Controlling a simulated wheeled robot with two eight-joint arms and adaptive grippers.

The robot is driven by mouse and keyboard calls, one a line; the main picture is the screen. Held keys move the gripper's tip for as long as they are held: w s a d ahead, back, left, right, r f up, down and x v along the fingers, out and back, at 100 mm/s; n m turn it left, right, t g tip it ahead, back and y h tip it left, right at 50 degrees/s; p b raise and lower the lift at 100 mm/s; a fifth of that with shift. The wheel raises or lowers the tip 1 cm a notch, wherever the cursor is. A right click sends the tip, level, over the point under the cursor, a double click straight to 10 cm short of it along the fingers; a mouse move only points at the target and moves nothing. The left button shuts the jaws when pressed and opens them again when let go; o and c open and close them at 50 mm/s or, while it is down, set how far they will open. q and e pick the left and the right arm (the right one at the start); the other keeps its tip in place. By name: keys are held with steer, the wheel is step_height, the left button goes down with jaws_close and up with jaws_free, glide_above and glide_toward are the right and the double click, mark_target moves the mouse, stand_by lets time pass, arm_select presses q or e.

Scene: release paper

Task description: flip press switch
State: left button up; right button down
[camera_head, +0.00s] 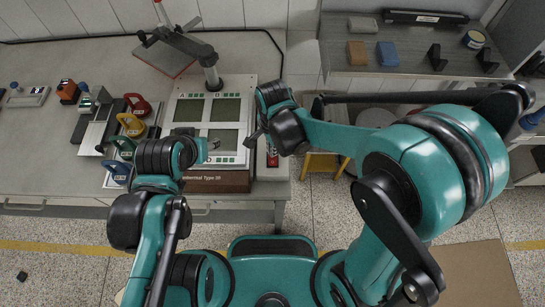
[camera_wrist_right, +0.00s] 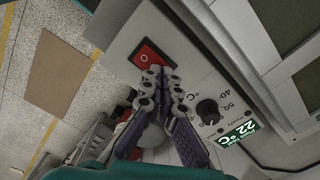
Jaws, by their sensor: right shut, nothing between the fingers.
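The red rocker switch (camera_wrist_right: 150,57) sits in a pale panel in the right wrist view, with a small white mark on it. My right gripper (camera_wrist_right: 158,76) is shut and empty, its fingertips together at the lower edge of the switch. I cannot tell whether they touch it. In the head view my right gripper (camera_head: 255,137) is at the right side of the machine (camera_head: 222,179), which has several green panels.
A black dial (camera_wrist_right: 208,111) and a green 22 °C display are beside the switch. Several coloured-handled items (camera_head: 133,124) lie on the table left of the machine. A grey side table (camera_head: 375,80) with blocks stands at the right.

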steer(key=shift+f, duration=0.3)
steer(key=shift+r, duration=0.1)
step_height(320, 180, up, 7)
steer(key=p, duration=0.5)
stand_by(0.4)
steer(key=shift+d, duration=0.1)
steer(key=shift+d+r+b, duration=0.1)
steer(key=shift+d+b, duration=0.2)
steer(key=shift+d, duration=0.05)
steer(key=s+d+r+n+t+b, duration=0.1)
steer(key=s+d+n+t+b, duration=0.1)
steer(key=d+n, duration=0.4)
steer(key=s+d+r+n+t+b, duration=0.2)
steer(key=d+n+t+b, duration=0.3)
steer(key=d, duration=0.6)
steer(key=shift+s+n, duration=0.5)
steer(key=shift+s, duration=0.1)
